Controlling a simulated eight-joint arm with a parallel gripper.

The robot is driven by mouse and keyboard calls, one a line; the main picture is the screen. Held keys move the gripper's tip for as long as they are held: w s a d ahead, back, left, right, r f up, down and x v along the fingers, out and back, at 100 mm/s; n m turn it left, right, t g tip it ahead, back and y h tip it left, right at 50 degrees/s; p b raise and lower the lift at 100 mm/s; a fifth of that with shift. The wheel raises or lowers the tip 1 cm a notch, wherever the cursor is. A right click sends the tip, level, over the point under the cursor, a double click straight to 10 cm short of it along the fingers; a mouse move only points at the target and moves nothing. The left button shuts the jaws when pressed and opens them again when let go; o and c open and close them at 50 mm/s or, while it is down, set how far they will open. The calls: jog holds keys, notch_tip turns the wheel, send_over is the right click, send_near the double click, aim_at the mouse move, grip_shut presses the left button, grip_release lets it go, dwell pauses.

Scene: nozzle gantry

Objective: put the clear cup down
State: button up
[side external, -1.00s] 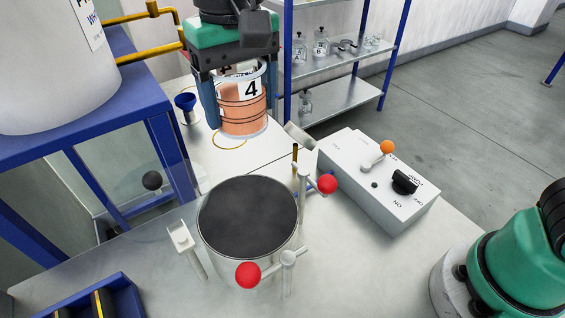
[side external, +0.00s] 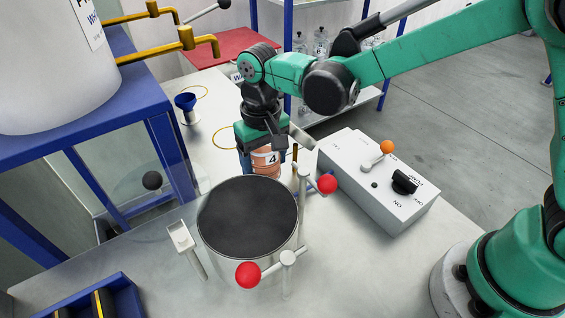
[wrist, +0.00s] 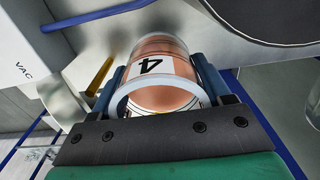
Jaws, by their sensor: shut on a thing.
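The clear cup (side external: 265,160) is see-through, with orange contents and a white label reading 4. It is behind the round dark-topped pot (side external: 248,216) in the side view, and its lower part is hidden by the pot's rim. My gripper (side external: 262,168) points down and is shut on the cup. In the wrist view the cup (wrist: 162,72) sits between the two blue fingers of my gripper (wrist: 160,85), its rim facing the camera. I cannot tell whether its base touches the table.
Red-knobbed clamps (side external: 327,184) surround the pot. A white switch box (side external: 380,185) stands to the right of the cup. Bare table lies left of the cup.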

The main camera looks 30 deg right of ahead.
jog(key=shift+f, duration=2.1)
jog(key=o, duration=1.3)
jog(key=shift+f, duration=0.15)
jog(key=shift+o, duration=0.2)
notch_tip(320, 180, up, 12)
jog(key=s+d+r+t, duration=0.1)
jog(key=s+d+t, duration=0.6)
jog(key=d, duration=0.7)
jog(key=shift+s, duration=0.9)
